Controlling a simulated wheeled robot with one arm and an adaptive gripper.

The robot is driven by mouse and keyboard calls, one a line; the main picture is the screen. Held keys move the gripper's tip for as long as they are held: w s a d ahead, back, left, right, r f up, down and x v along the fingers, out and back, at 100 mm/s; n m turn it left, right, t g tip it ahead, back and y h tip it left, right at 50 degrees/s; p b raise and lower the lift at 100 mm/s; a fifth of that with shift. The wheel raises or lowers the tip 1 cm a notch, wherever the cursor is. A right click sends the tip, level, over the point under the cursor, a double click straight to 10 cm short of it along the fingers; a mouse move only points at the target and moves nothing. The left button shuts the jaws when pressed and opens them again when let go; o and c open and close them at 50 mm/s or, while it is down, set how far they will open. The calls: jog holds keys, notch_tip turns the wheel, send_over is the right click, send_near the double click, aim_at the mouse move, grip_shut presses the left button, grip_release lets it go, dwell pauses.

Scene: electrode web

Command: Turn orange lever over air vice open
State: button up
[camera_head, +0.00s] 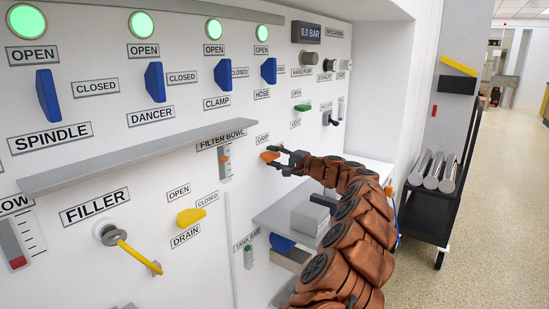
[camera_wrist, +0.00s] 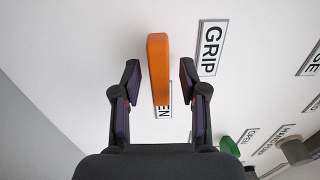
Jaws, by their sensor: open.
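The orange lever (camera_head: 269,156) is on the white panel, right of the filter bowl gauge and above a grey shelf unit. In the wrist view the lever (camera_wrist: 158,62) is a long orange bar, upright in the picture, between my gripper's fingertips (camera_wrist: 160,80). A gap shows on both sides, so neither finger touches it. The lever partly covers a label ending in "EN"; a "GRIP" label (camera_wrist: 212,47) is to its right. In the head view my open gripper (camera_head: 283,156) reaches the lever from the right. I cannot clearly make out the vice.
A grey block (camera_head: 310,217) stands on the shelf below my arm. A grey ledge (camera_head: 140,157) juts out at left. A yellow drain lever (camera_head: 190,217) and a green lever (camera_head: 302,107) are nearby. A black cart (camera_head: 430,210) stands right; the floor beyond is clear.

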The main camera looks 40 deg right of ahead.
jog(key=v, duration=1.2)
jog(key=shift+a, duration=0.1)
dwell(0.4)
